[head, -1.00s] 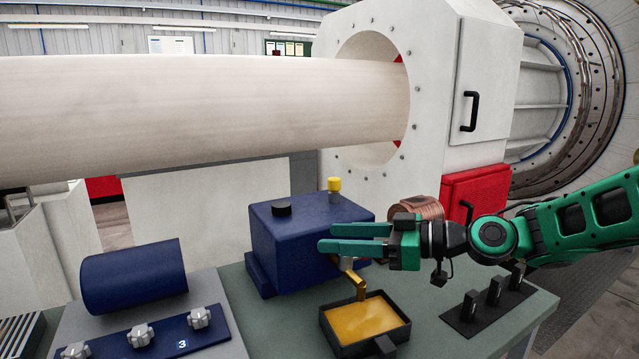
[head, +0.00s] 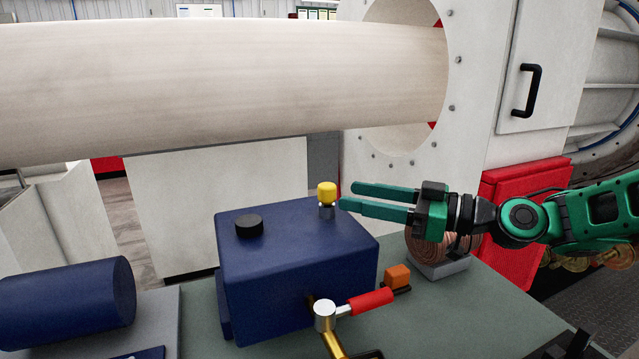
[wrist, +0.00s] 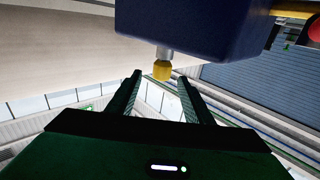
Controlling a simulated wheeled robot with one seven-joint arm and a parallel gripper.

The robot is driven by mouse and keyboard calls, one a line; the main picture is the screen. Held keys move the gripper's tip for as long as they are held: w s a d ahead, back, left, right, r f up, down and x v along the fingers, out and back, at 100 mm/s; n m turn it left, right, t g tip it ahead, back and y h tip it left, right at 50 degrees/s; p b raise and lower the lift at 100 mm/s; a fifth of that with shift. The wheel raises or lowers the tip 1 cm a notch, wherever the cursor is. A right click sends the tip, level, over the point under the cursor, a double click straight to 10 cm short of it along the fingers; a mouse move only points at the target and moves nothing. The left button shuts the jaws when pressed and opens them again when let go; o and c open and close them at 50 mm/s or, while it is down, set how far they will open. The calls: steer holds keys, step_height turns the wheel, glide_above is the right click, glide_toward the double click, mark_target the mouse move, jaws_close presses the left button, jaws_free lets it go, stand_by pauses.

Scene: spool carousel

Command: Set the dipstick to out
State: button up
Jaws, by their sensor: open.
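The dipstick is most likely the yellow-capped stick (head: 327,192) standing upright in a short metal collar on top of the blue box (head: 290,262). My gripper (head: 346,195) is open and empty, its two green fingers pointing left, with the tips just right of the yellow cap. In the wrist view the yellow cap (wrist: 162,71) lies ahead of and between the two fingertips (wrist: 160,80), under the blue housing (wrist: 195,25). I cannot tell whether the fingers touch it. The stick's lower part is hidden inside the box.
A black round cap (head: 249,226) sits on the box top to the left. A red-handled valve (head: 368,302) sticks out in front. An orange block (head: 397,277) and a copper coil (head: 440,247) are right of the box. The large pale cylinder (head: 220,85) runs behind.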

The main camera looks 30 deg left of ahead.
steer(key=a, duration=0.3)
steer(key=s+a, duration=0.1)
steer(key=a, duration=0.6)
steer(key=shift+s+a, duration=0.15)
steer(key=shift+a, duration=0.2)
